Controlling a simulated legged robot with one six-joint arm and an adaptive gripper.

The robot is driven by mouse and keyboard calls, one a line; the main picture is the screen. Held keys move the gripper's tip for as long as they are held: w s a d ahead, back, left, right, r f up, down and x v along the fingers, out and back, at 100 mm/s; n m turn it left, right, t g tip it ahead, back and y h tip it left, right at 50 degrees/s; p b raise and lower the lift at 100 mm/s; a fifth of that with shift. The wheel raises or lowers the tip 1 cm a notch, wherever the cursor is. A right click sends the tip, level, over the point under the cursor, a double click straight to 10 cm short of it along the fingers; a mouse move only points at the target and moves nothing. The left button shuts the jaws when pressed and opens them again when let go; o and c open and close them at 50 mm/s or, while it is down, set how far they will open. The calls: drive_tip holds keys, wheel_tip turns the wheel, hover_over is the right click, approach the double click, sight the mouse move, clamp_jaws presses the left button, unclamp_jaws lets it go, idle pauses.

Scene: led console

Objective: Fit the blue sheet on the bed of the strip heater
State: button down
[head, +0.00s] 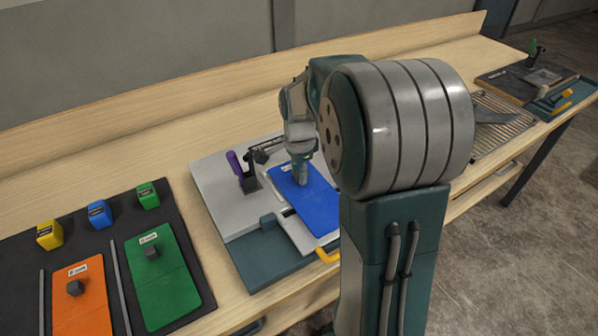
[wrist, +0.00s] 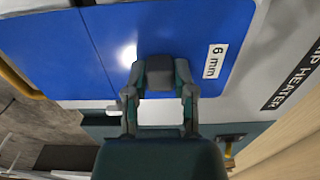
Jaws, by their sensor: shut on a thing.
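The blue sheet (head: 318,208) is over the strip heater (head: 215,183), a light grey machine with a dark green front part. My gripper (head: 303,178) is above the sheet and shut on its dark grey knob. In the wrist view the fingers (wrist: 160,90) close on both sides of this knob (wrist: 159,70), and the blue sheet (wrist: 68,42) fills the upper part with a "6 mm" label. I cannot tell whether the sheet rests flat on the bed or hangs just above it. My arm hides the sheet's right side in the head view.
A clamp with a purple handle (head: 235,163) stands upright at the sheet's back left. A yellow handle (head: 328,257) is at the heater's front. On a dark mat (head: 95,220) at left lie an orange sheet (head: 82,305) and a green sheet (head: 165,285), with coloured blocks behind.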

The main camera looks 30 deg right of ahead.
drive_tip(key=shift+f, duration=0.4)
idle(0.3)
drive_tip(key=shift+c, duration=1.8)
unclamp_jaws()
wheel_tip(320, 180, up, 12)
